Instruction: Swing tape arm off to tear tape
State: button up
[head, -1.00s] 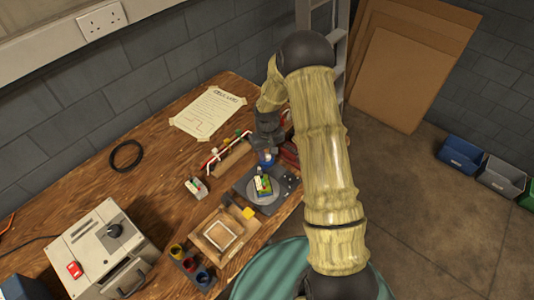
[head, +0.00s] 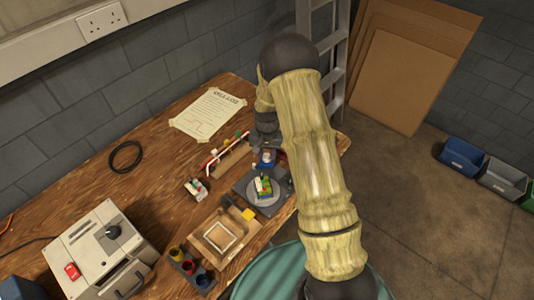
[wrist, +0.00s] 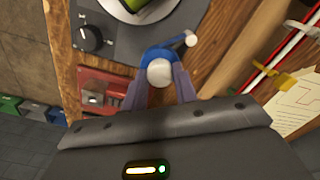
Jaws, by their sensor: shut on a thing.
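The blue tape arm (wrist: 158,51) with a white knob (wrist: 160,73) and a white tip (wrist: 191,40) shows in the wrist view. My gripper (wrist: 160,84) is shut on it, a finger on each side of the knob. The tape arm (head: 266,160) lies at the back edge of the turntable unit (head: 248,182) in the head view, with my gripper (head: 265,148) just behind it. I cannot make out a strip of tape.
The unit's black dial (wrist: 90,38) and a red box (wrist: 103,88) are beside the tape arm. A rack with red and white rods (head: 225,150) stands close by. A wooden frame (head: 218,238), coloured cups (head: 178,254) and a grey machine (head: 100,250) fill the front left.

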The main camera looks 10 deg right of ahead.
aim_at(267, 156)
jog(key=o, duration=1)
jog(key=shift+c, duration=0.2)
jog(key=shift+r, duration=0.1)
notch_tip(267, 156, up, 17)
jog(key=b, duration=0.1)
jog(key=shift+r, duration=0.15)
